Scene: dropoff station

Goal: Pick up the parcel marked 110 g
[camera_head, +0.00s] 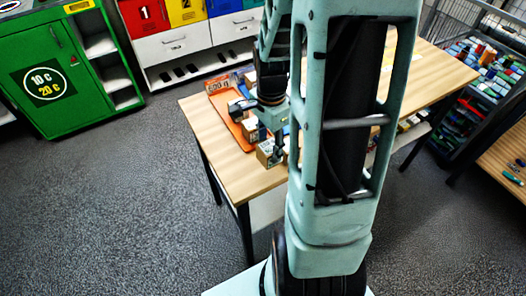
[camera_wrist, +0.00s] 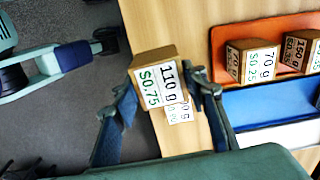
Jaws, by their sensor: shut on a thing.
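The parcel marked 110 g (camera_wrist: 146,83) is a small brown box with white labels reading 110 g and $0.75. In the wrist view it sits between the two fingers of my gripper (camera_wrist: 161,84), which is shut on it. A second white label (camera_wrist: 180,113) shows just below it, partly hidden, its text only partly readable. In the head view a small brown box (camera_head: 265,153) is at my gripper near the table's front edge, partly covered by my arm. I cannot tell whether the parcel touches the table.
An orange tray (camera_wrist: 218,54) on the wooden table (camera_head: 228,176) holds parcels marked 70 g (camera_wrist: 262,62) and 150 g (camera_wrist: 296,50). A blue area (camera_wrist: 262,102) lies beside it. A green cabinet (camera_head: 75,85) stands at left and a stocked rack (camera_head: 455,118) at right. The floor at left is clear.

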